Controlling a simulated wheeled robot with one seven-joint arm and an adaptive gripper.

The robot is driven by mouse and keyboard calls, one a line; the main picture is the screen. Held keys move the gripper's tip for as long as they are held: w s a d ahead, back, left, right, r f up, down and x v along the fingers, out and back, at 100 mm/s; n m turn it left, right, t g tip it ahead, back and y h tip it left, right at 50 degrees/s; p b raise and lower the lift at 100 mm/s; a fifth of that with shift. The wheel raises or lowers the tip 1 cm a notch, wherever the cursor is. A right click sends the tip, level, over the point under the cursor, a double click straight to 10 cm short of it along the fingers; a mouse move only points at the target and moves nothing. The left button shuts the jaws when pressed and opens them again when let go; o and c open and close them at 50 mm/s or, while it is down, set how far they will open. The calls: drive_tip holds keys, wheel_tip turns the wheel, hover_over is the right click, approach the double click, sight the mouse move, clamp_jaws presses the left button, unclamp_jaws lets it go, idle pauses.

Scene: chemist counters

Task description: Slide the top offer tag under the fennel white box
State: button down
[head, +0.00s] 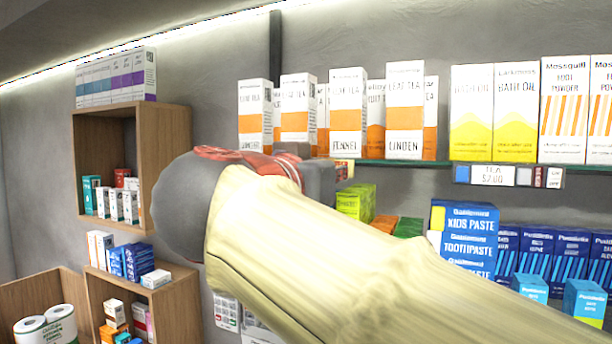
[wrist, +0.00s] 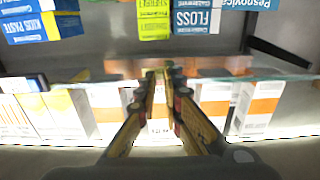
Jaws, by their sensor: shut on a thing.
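In the head view a white-and-orange leaf tea box (head: 347,105) whose lower name reads as Fennel stands upright on the glass shelf. My gripper (wrist: 161,75) is shut on a thin pale tag (wrist: 159,100) with small print, at the shelf edge in front of the tea boxes. In the head view my arm covers most of the gripper; a small red-and-yellow piece shows just below the shelf edge. I cannot tell whether the tag touches a box.
A Linden box (head: 404,108) stands right of Fennel, with bath oil boxes (head: 472,112) further right. The glass shelf edge carries a price label (head: 493,175). Toothpaste boxes (head: 466,240) stand below. A wooden cubby unit (head: 175,150) is at left.

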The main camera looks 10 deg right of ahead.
drive_tip(key=c, duration=1.9)
unclamp_jaws()
drive_tip(key=v, duration=1.2)
